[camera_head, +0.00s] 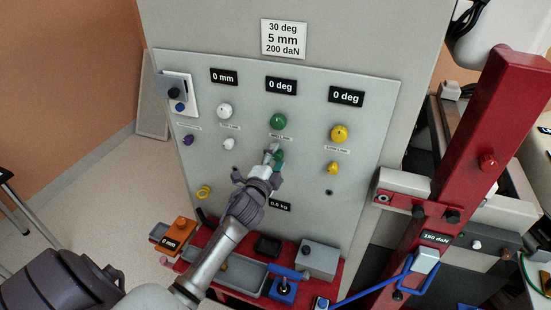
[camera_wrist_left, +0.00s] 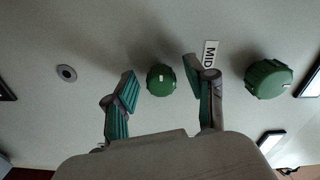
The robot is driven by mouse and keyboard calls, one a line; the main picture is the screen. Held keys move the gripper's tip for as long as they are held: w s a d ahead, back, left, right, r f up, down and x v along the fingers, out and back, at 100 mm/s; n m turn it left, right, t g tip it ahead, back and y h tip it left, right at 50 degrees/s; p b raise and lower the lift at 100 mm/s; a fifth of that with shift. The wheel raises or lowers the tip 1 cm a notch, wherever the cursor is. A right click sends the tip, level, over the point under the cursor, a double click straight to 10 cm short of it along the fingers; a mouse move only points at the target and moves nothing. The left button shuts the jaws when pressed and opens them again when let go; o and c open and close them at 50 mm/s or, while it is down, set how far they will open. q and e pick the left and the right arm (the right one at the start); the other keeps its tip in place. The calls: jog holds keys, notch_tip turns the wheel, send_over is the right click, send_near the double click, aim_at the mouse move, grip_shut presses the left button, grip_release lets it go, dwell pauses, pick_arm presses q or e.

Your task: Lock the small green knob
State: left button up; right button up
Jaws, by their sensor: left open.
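The small green knob (camera_wrist_left: 161,80) sits on the grey panel, between the two spread fingers of my left gripper (camera_wrist_left: 162,86) in the left wrist view. Bare panel shows on both sides of the knob, so the fingers look apart from it. In the head view my left gripper (camera_head: 273,154) reaches the panel's middle and partly hides the small green knob (camera_head: 280,157). The large green knob (camera_head: 278,121) is just above it, and also shows in the wrist view (camera_wrist_left: 268,79) outside the fingers. My right gripper is not in view.
White knobs (camera_head: 224,111) are left of the green ones, yellow knobs (camera_head: 339,133) right. A red tray shelf (camera_head: 197,240) with a grey box (camera_head: 319,260) and a blue-handled item (camera_head: 284,290) lies below. A red post (camera_head: 470,150) stands at the right.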

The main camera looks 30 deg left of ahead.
pick_arm(q)
jog(key=v, duration=1.2)
